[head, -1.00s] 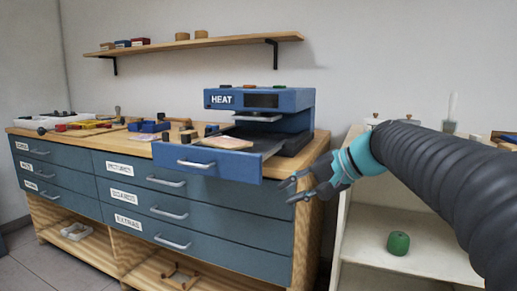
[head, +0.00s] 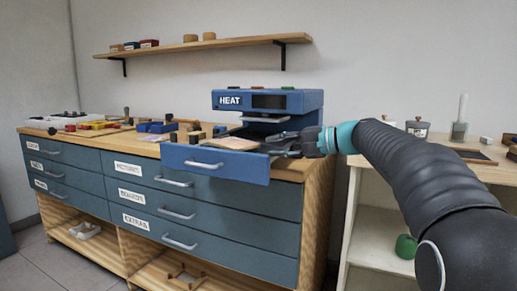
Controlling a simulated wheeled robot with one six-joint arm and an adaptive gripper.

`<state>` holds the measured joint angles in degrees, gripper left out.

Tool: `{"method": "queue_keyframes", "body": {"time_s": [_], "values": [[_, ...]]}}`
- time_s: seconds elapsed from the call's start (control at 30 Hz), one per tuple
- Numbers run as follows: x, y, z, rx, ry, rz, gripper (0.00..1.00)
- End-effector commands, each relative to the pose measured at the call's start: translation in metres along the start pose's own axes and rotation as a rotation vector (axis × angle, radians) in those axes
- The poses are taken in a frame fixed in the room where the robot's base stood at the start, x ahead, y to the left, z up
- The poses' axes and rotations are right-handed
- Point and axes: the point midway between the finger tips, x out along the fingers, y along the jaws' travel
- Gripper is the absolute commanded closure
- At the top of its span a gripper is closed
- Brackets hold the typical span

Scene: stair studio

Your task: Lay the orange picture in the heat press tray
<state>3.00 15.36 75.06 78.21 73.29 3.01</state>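The blue heat press (head: 266,101), marked HEAT, stands on the wooden counter. Its tray (head: 214,164), with a blue front and a pale handle, is pulled out towards me. A flat, pale orange-tan piece (head: 232,143) lies in the tray behind the front panel; I cannot tell whether it is the orange picture. My gripper (head: 272,145) is at the right side of the tray, close to its right edge. Its dark fingers look parted, with nothing seen between them. I cannot tell whether they touch the tray.
Drawers labelled PICTURES (head: 129,169), BOARDS and EXTRAS are shut below the counter. Small blocks and tools crowd the counter to the left. A shelf (head: 200,44) hangs above. A pale side table with jars (head: 417,128) and a green pot (head: 406,247) stands right.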

Motion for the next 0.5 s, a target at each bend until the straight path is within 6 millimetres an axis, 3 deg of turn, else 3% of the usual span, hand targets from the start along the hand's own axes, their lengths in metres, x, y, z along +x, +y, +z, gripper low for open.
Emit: {"method": "queue_keyframes", "body": {"time_s": [0.2,0.5], "values": [[0.027,0.0,0.0,0.0,-0.003,0.001,0.74],[0.047,0.0,0.0,0.0,-0.001,0.001,0.74]]}}
